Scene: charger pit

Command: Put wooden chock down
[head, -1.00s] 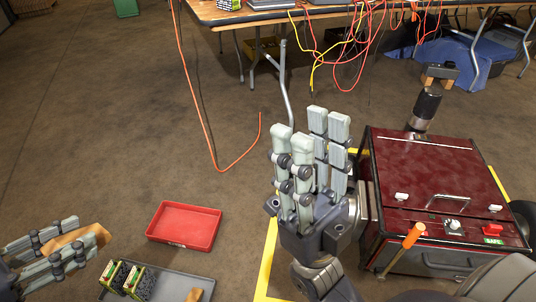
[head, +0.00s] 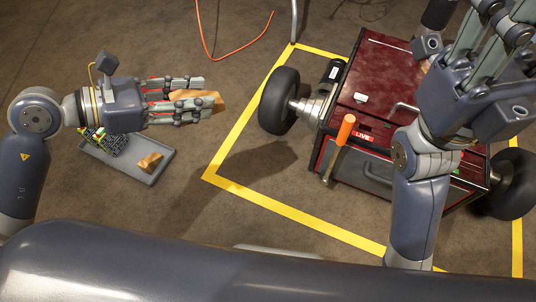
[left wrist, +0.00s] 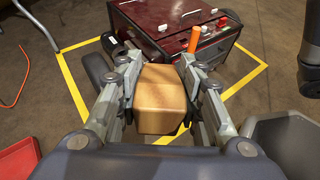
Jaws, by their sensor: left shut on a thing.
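My left gripper (head: 178,101) is shut on a wooden chock (head: 208,101) and holds it above the floor, left of the yellow-taped area. In the left wrist view the chock (left wrist: 161,98) sits between both fingers of the gripper (left wrist: 160,92). A second wooden chock (head: 150,161) lies in a grey tray (head: 128,168) on the floor below my left arm. My right gripper (head: 480,55) is at the upper right, above the dark red cart; whether its fingers are open or shut is not clear.
The dark red wheeled cart (head: 375,85) stands inside yellow floor tape (head: 300,217). Its near-left wheel (head: 279,100) is closest to the held chock. An orange-handled tool (head: 345,130) stands at its front. A red bin (left wrist: 18,160) shows in the left wrist view. Floor between tray and tape is clear.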

